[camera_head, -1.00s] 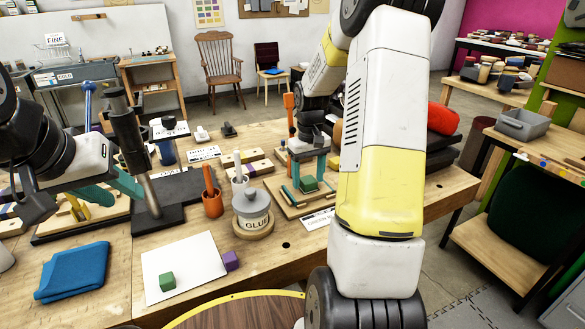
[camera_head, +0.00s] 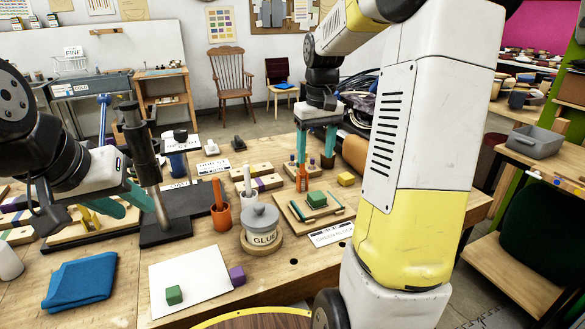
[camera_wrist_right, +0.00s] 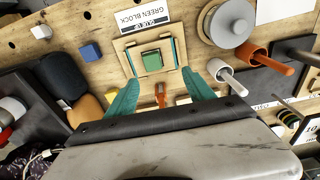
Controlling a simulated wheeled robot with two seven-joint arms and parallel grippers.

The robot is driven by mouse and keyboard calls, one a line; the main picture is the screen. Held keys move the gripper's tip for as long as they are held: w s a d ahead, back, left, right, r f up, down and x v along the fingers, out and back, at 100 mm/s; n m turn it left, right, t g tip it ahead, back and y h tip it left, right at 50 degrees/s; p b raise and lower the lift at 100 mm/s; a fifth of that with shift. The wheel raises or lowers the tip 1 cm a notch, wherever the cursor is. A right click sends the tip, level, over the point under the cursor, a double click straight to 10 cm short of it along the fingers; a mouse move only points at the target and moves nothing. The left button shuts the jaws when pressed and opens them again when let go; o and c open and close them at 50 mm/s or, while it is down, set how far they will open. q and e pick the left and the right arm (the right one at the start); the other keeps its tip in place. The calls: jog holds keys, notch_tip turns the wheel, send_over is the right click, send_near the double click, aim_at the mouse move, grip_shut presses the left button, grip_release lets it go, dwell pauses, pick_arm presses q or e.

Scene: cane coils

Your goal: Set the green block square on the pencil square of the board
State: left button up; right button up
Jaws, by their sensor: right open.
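The green block (camera_head: 317,199) lies on the wooden board (camera_head: 294,212), between two teal strips. In the right wrist view, the block (camera_wrist_right: 152,61) sits near the middle of the board, looking roughly square with its edges. The pencil lines are too faint to make out. My right gripper (camera_head: 316,160) is open and empty, above and behind the block, clear of it. Its two teal fingers are spread apart in the right wrist view (camera_wrist_right: 160,95). My left gripper (camera_head: 128,204) is at the left by the black stand; its jaw gap is unclear.
A glue pot (camera_head: 262,228) and an orange cup (camera_head: 221,216) stand left of the board. A second green cube (camera_head: 174,295) lies on a white sheet (camera_head: 205,272), beside a purple cube (camera_head: 237,276). A blue cloth (camera_head: 80,281) lies front left.

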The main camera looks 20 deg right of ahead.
jog(key=s+a+r+t, duration=0.1)
jog(key=s+a, duration=0.2)
jog(key=s, duration=0.3)
jog(key=s+a+r+t+y, duration=0.1)
jog(key=s+a+r+t, duration=0.1)
jog(key=s+a, duration=0.2)
jog(key=s+a+r+m+t+y, duration=0.1)
jog(key=s+a+r+t, duration=0.1)
jog(key=s, duration=0.7)
jog(key=shift+s+a, duration=0.4)
jog(key=shift+a, duration=0.25)
jog(key=shift+c, duration=0.4)
